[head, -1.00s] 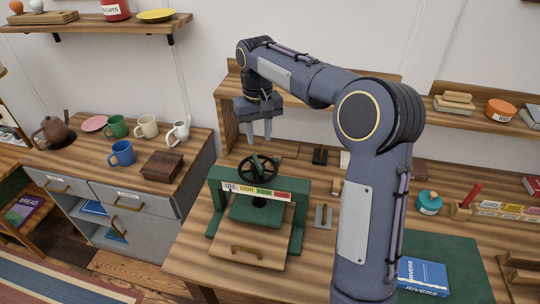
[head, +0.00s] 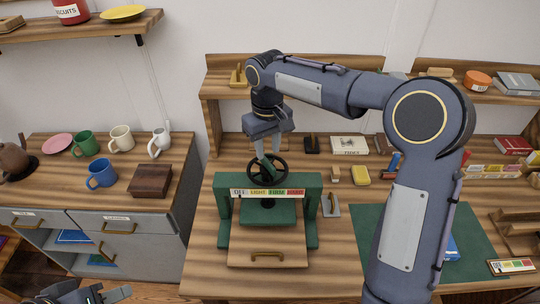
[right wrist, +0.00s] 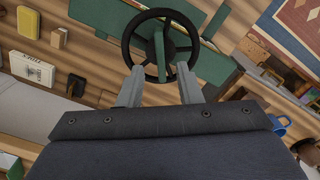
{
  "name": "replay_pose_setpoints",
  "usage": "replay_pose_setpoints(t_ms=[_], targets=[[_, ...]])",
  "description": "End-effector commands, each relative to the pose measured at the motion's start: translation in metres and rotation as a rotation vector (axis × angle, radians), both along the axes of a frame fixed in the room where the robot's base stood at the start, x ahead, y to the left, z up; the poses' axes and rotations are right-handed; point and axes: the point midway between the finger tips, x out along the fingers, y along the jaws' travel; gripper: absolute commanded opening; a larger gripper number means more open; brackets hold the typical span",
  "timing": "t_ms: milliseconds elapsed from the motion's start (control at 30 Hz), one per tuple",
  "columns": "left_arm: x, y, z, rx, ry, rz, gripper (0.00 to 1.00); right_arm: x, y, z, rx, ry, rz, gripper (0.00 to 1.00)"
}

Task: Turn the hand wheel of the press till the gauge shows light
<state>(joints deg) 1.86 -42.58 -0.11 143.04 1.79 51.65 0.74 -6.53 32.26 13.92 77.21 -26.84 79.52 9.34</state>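The green press (head: 313,210) stands on the plank bench. Its dark hand wheel (head: 267,168) is on top, and the wheel also shows in the right wrist view (right wrist: 128,42). The gauge strip (head: 268,194) on the crossbar reads OFF, LIGHT, FIRM, HARD; its pointer is too small to read surely. My right gripper (head: 268,155) points down at the wheel from above. My left gripper (head: 115,294) is low at the left edge, partly cut off.
A green mat (head: 365,225) lies further right, partly behind my right arm. Mugs and a brown box (head: 150,180) stand on the left cabinet.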

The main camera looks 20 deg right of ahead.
Motion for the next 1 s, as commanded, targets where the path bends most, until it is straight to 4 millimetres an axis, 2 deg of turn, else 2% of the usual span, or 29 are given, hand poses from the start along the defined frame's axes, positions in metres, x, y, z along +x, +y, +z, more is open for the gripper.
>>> replay_pose_setpoints(t_ms=[100, 233, 600, 833, 1000], targets=[[0.000, 0.000, 0.002, 0.000, 0.000, 0.000, 0.36, -0.001, 0.000, -0.019, 0.000, 0.003, 0.001, 0.32], [0.000, 0.000, 0.003, 0.000, 0.000, 0.000, 0.36, 0.000, 0.000, -0.033, 0.000, 0.002, 0.000, 0.32], [0.000, 0.000, 0.004, 0.000, 0.000, 0.000, 0.36, 0.000, 0.000, -0.040, 0.001, -0.001, 0.000, 0.32], [0.000, 0.000, 0.004, 0.000, 0.000, 0.000, 0.36, 0.000, 0.000, -0.040, 0.001, -0.001, -0.001, 0.02], [0.000, 0.000, 0.004, 0.000, 0.000, 0.000, 0.36, 0.000, 0.000, -0.039, 0.001, -0.001, -0.001, 0.00]])
